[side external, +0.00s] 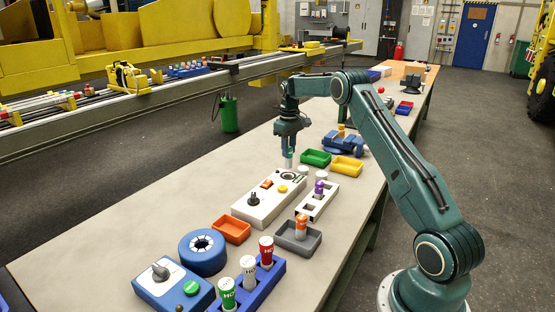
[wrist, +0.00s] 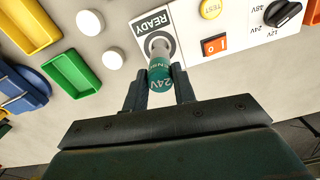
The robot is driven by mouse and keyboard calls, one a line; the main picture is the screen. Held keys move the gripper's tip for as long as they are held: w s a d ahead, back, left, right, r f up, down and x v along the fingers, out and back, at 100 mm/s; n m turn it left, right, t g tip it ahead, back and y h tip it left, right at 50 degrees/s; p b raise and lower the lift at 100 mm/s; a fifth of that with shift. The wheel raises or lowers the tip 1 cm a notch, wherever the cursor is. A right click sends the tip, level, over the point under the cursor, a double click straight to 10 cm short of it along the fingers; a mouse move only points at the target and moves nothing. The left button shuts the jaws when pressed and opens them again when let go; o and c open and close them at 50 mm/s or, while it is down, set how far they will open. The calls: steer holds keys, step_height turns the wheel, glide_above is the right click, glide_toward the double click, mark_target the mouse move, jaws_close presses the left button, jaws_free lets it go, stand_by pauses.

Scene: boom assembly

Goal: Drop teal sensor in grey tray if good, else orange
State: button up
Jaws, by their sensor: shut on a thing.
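My gripper (side external: 288,150) is shut on the teal sensor (wrist: 160,76), which carries a "24V" mark. The sensor's pale tip points at the ringed round socket (wrist: 157,42) beside the "READY" label on the white test box (side external: 262,206). In the side view the sensor (side external: 288,163) appears just above the socket; I cannot tell whether the tip touches it. The grey tray (side external: 312,243) holds an orange-topped sensor (side external: 301,225). The orange tray (side external: 231,229) looks empty and stands left of the test box.
The test box has a yellow TEST button (wrist: 210,8), an orange switch (wrist: 214,46) and a black voltage knob (wrist: 284,13). A white rack (side external: 315,203) holds a purple sensor (side external: 318,190). Green (side external: 315,158) and yellow (side external: 347,167) trays stand behind. A blue ring (side external: 201,253) stands in front.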

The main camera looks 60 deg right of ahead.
stand_by(0.4)
steer(key=a+r, duration=0.2)
steer(key=a, duration=1.2)
steer(key=w+a+r, duration=0.1)
steer(key=a+r, duration=0.1)
steer(key=a, duration=1.3)
steer(key=shift+a, duration=0.25)
steer(key=shift+f, duration=0.15)
steer(key=shift+f, duration=2.9)
steer(key=o, duration=1)
